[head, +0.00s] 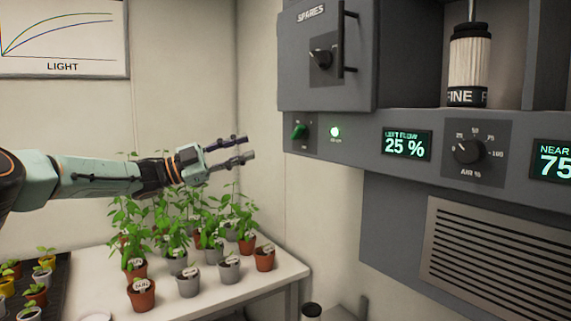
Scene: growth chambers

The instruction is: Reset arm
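My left arm comes in from the left edge. Its gripper (243,149) is held in the air above a table of potted plants. Its two fingers are apart, with nothing between them, and point right toward the grey control cabinet. The fingertips are short of the cabinet and seem to touch nothing. My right gripper is not in view.
Several potted seedlings (141,294) stand on a white table (290,268) below the arm. The cabinet carries a green knob (299,131), a dial (467,151), a left flow display (407,145) reading 25 % and a spares door (312,60). A dark tray (60,290) holds seedlings at lower left.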

